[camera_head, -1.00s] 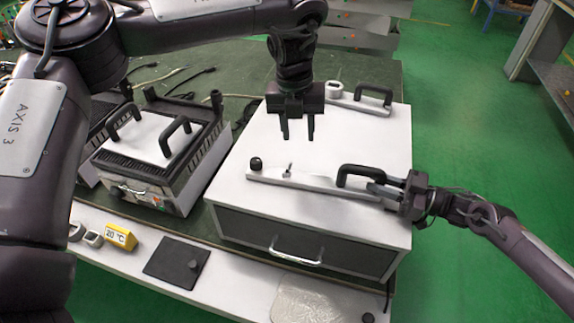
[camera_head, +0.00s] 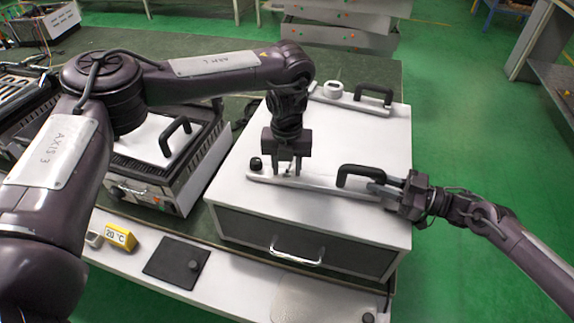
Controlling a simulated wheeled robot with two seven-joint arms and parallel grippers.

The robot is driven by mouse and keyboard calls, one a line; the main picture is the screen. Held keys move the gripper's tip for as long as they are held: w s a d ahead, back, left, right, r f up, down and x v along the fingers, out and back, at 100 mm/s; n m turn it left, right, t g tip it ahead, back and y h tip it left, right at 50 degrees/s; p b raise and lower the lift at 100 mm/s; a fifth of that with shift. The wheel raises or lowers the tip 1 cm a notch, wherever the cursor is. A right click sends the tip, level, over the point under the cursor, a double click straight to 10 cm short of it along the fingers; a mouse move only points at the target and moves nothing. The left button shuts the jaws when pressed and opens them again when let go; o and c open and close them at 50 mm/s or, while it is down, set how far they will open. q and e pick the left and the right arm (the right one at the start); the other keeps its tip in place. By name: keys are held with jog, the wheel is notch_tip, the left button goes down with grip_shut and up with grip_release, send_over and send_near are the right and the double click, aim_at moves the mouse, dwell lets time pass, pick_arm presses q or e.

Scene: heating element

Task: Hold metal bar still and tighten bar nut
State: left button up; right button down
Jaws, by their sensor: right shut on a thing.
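The metal bar (camera_head: 325,184) lies flat along the front of the white box top, with a black knob (camera_head: 256,164) at its left end and a black handle (camera_head: 357,173) towards its right. My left gripper (camera_head: 287,171) points down over the bar, right of the knob. Its fingers are around or just in front of the small upright nut, which is largely hidden; I cannot tell whether they touch it. My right gripper (camera_head: 385,192) is shut on the bar's right end, beside the handle.
A second bar with a black handle (camera_head: 374,94) and a white ring (camera_head: 333,89) lies at the back of the white box (camera_head: 400,132). A drawer handle (camera_head: 296,257) sticks out in front. A grill unit (camera_head: 155,180) stands left. A yellow 20 °C block (camera_head: 119,236) and black plate (camera_head: 177,262) lie in front.

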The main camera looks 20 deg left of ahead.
pick_arm(q)
jog(key=shift+f, duration=0.1)
grip_shut()
